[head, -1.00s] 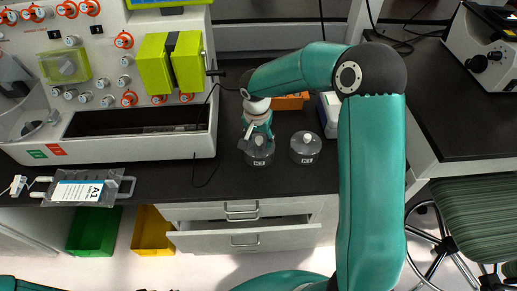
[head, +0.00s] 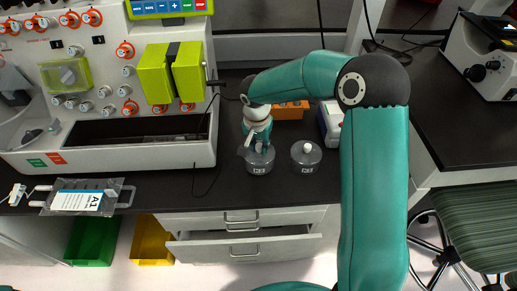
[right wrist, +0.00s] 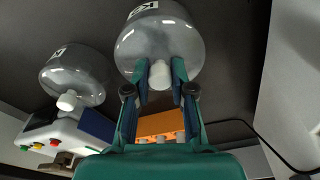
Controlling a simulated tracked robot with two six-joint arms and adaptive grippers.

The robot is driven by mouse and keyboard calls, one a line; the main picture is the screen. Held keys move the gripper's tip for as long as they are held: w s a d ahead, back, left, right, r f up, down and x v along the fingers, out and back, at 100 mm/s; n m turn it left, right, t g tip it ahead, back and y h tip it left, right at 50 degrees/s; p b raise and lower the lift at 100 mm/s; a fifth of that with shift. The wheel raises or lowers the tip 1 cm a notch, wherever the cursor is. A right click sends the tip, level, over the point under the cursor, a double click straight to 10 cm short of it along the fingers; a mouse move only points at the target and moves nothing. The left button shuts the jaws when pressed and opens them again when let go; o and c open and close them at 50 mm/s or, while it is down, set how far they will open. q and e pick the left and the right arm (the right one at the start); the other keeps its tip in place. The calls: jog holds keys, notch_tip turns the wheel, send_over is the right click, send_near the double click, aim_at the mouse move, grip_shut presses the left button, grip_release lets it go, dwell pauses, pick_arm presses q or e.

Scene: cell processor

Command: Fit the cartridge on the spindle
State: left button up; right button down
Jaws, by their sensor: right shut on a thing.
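A clear, round, lidded cartridge (head: 259,164) with a white top knob (right wrist: 159,75) stands on the black bench. My right gripper (head: 258,147) reaches down on it from above. In the right wrist view the fingers (right wrist: 160,90) are closed on either side of the knob. A second, similar cartridge (head: 306,159) stands apart to its right, also seen in the right wrist view (right wrist: 75,75). I cannot make out the spindle for certain; a small grey part (head: 32,136) shows in the processor's chamber at the far left. My left gripper is not in view.
The white processor (head: 120,170) stands left of the held cartridge, with a dark cable hanging between them. An orange rack (head: 290,110) and a white-and-blue device (head: 331,122) are behind. A bag labelled A1 (head: 84,200) lies at the front left edge. A drawer (head: 245,248) below is partly open.

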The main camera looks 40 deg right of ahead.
notch_tip(320, 180, up, 19)
dwell(0.4)
jog(key=c, duration=1.7)
grip_release()
grip_shut()
